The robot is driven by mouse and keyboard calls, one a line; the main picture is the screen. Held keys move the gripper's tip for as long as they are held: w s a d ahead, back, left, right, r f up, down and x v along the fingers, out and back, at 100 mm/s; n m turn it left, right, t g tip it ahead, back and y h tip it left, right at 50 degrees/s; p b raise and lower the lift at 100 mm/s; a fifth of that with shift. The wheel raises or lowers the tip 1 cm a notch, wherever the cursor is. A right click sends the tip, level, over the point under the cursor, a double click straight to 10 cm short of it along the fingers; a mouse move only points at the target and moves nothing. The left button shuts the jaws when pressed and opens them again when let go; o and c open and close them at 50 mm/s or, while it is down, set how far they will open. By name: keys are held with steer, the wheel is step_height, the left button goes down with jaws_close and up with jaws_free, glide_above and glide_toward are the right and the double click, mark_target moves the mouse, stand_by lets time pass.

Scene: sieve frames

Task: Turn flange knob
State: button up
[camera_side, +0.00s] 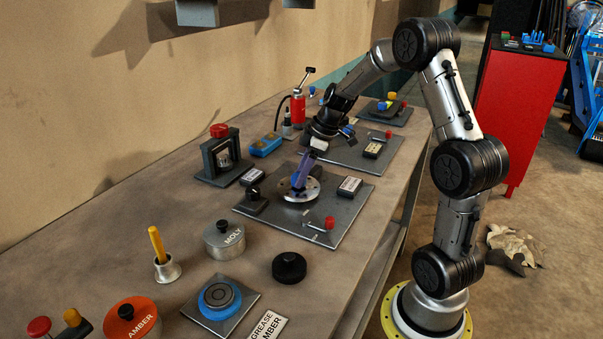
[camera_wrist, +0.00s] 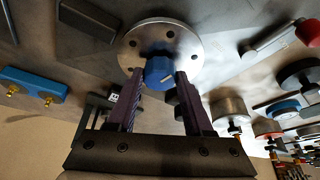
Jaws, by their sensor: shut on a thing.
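The flange (camera_side: 311,194) is a round silver disc with bolt holes on a grey plate (camera_side: 340,222) in the middle of the bench. It also shows in the wrist view (camera_wrist: 195,50). The flange knob (camera_wrist: 159,72) is blue and stands at the flange's centre. It has a pale mark on its face. My gripper (camera_side: 298,184) points down onto the flange, and its purple fingers hide most of the knob in the side view. In the wrist view my gripper (camera_wrist: 159,76) has one finger on each side of the knob, shut on it.
A red-handled lever (camera_side: 325,225), a black clamp-like part (camera_side: 254,200) and a label block (camera_side: 349,186) share the plate. A black round knob (camera_side: 289,267) and the MOLY tin (camera_side: 224,239) stand in front. A blue block (camera_side: 265,145) lies behind.

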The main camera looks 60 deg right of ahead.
jaws_close()
steer(key=shift+m, duration=0.3)
steer(key=m, duration=0.2)
steer(key=m+h, duration=0.1)
steer(key=shift+a+m+t+h, duration=0.2)
steer(key=shift+m+t+h, duration=0.1)
steer(key=shift+m, duration=0.1)
steer(key=m+h, duration=0.1)
steer(key=m, duration=0.2)
steer(key=m+h, duration=0.1)
steer(key=m, duration=0.2)
steer(key=shift+a+h, duration=0.2)
steer(key=shift+h, duration=0.1)
steer(key=m+g, duration=0.1)
steer(key=m, duration=0.2)
steer(key=m+h, duration=0.1)
steer(key=m, duration=0.1)
steer(key=shift+w+a+m+g+h, duration=0.15)
steer(key=shift+m+g+h, duration=0.15)
steer(key=shift+m+g, duration=0.1)
steer(key=m+g, duration=0.1)
steer(key=m, duration=0.1)
steer(key=m+g+h, duration=0.1)
steer(key=m, duration=0.2)
steer(key=shift+w+m, duration=0.15)
steer(key=shift+m, duration=0.15)
steer(key=o, duration=1.2)
jaws_free()
